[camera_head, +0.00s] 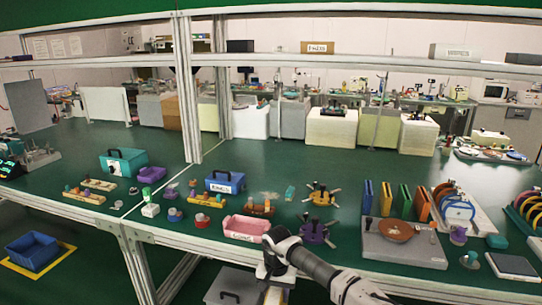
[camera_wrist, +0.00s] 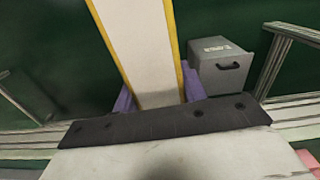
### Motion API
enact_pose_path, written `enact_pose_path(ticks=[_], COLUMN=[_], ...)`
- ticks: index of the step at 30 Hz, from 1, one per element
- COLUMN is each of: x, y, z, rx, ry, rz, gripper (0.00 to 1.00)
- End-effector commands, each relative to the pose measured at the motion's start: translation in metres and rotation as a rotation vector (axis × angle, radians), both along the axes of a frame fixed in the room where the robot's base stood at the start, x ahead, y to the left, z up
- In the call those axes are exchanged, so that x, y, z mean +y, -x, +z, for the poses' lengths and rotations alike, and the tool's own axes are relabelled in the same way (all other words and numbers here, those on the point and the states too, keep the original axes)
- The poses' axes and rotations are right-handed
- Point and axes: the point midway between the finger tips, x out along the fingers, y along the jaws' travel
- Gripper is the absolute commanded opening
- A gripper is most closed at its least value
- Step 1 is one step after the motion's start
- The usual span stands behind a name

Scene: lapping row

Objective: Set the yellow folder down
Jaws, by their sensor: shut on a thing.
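The yellow folder (camera_wrist: 145,45) fills the upper middle of the wrist view, with a pale face and yellow edges. My gripper (camera_wrist: 157,95) is shut on it, with purple finger parts showing at both sides of it. In the head view my gripper (camera_head: 272,274) is at the bottom middle, in front of the table's front edge. Only a small pale yellow piece of the folder (camera_head: 273,296) shows below it there. The folder's far end is cut off by both pictures.
A grey labelled bin (camera_wrist: 222,72) stands below, right of the folder; it also shows under the table (camera_head: 232,288). The green table (camera_head: 330,265) holds a pink bin (camera_head: 246,229), a blue bin (camera_head: 225,182), a grey plate (camera_head: 405,250) and upright coloured folders (camera_head: 404,200). Another blue bin (camera_head: 32,250) stands on the floor.

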Motion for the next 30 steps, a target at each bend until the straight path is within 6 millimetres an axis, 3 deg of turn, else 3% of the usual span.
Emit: enact_pose_path(ticks=[3,11,21,25,30], x=[0.01,0.016,0.016,0.016,0.016], y=[0.0,0.01,0.084,0.105,0.112], z=[-0.02,-0.047,-0.123,-0.139,-0.144], rx=[0.0,-0.01,-0.014,-0.005,-0.003], ry=[-0.001,0.011,0.015,0.004,0.003], rz=[0.124,0.221,0.223,0.218,0.22], gripper=[0.0,0.0,0.0,0.0,0.0])
